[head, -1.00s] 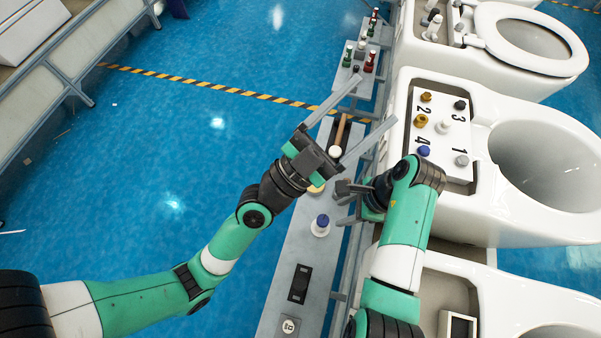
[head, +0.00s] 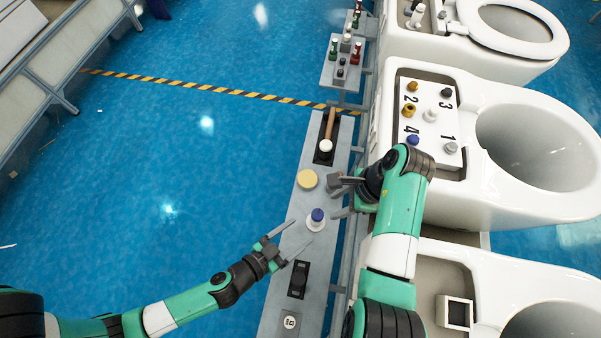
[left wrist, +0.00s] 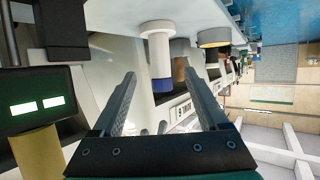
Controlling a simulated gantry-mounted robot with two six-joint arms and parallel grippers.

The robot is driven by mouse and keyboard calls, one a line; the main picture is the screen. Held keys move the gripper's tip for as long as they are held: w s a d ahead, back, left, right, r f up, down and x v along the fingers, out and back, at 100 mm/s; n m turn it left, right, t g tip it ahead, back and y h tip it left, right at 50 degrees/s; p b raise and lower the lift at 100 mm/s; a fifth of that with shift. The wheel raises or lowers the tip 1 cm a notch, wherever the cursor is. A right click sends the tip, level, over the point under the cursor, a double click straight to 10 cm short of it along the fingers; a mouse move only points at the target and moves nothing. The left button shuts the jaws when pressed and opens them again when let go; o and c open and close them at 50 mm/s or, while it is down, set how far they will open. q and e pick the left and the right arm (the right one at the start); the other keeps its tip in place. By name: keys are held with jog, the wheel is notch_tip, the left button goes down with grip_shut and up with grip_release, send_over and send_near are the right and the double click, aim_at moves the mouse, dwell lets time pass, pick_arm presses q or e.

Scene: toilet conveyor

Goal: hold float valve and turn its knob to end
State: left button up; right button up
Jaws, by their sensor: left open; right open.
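The float valve (head: 315,225), a white piece with a blue knob (head: 317,214) on top, stands upright on the narrow grey shelf. In the left wrist view its white body (left wrist: 158,48) and blue knob (left wrist: 162,86) appear upside down, just beyond and between my finger tips. My left gripper (head: 302,231) is open and empty, its fingers pointing at the valve from the lower left. It also shows in the left wrist view (left wrist: 162,82). My right gripper (head: 334,197) is open and empty at the shelf's right edge, just above and right of the valve.
On the shelf (head: 288,235) are a yellow disc (head: 307,179), a wooden-handled tool (head: 329,127) and a black device (head: 299,280). The toilet (head: 400,72) to the right carries a numbered plate (head: 428,118) with several knobs. Blue floor lies open at left.

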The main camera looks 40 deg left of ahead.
aim_at(323, 214)
pick_arm(q)
jog(key=x, duration=1.1)
jog(key=shift+w+d, duration=0.1)
jog(key=shift+w, duration=0.25)
jog(key=shift+c, duration=0.4)
grip_shut()
dwell(0.7)
